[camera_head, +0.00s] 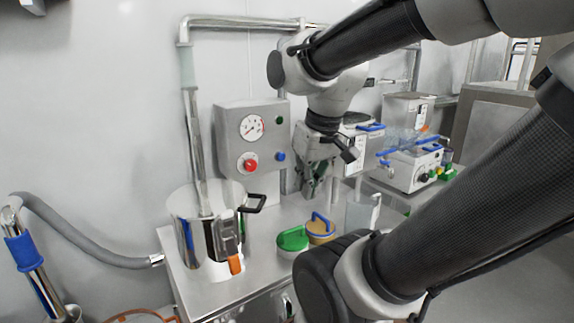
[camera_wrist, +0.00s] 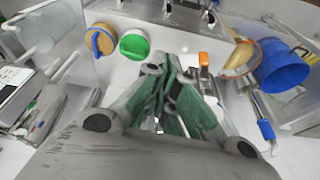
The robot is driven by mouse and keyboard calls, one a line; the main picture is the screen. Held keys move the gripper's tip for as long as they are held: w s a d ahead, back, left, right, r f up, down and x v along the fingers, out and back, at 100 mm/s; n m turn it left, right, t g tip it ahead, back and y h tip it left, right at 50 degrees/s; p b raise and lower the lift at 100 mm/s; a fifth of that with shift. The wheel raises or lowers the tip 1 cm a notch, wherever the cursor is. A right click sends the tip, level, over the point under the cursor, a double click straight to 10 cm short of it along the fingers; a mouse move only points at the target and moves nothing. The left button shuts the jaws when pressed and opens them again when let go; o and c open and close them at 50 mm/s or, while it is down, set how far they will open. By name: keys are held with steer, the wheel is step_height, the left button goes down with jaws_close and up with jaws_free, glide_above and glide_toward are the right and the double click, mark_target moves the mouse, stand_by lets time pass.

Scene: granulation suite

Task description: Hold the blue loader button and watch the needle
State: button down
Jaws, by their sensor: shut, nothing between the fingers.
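The blue button (camera_head: 281,156) sits on the lower right of a grey control box (camera_head: 233,113) on the wall. The round white gauge (camera_head: 251,127) with a red needle is on the same box, above a large red button (camera_head: 249,165). The needle's exact reading is too small to tell. My gripper (camera_head: 311,194) points downward to the right of the box, apart from the blue button. Its fingers are shut and empty, and they also show in the wrist view (camera_wrist: 172,82). The blue button is not seen in the wrist view.
A steel vessel (camera_head: 178,204) with a vertical pipe stands on the bench, left of my gripper. A green lid (camera_head: 292,239) and a tan lid with a blue handle (camera_head: 319,231) lie below my gripper. A clear jug (camera_head: 358,213) and a bench balance (camera_head: 412,168) stand to the right.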

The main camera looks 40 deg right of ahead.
step_height(320, 180, down, 14)
steer(key=w+m+t+y, duration=0.1)
steer(key=w+m+y, duration=0.1)
steer(key=m+y, duration=1.1)
steer(key=w+d+r+m+t+h, duration=0.2)
steer(key=w+d+m+t+h, duration=1.1)
steer(key=w+d+m, duration=0.4)
steer(key=d+m, duration=0.2)
steer(key=m, duration=0.3)
steer(key=shift+d+r+t+h, duration=0.15)
steer(key=shift+d+t+h, duration=0.15)
steer(key=shift+t+h, duration=0.1)
steer(key=shift+w, duration=0.1)
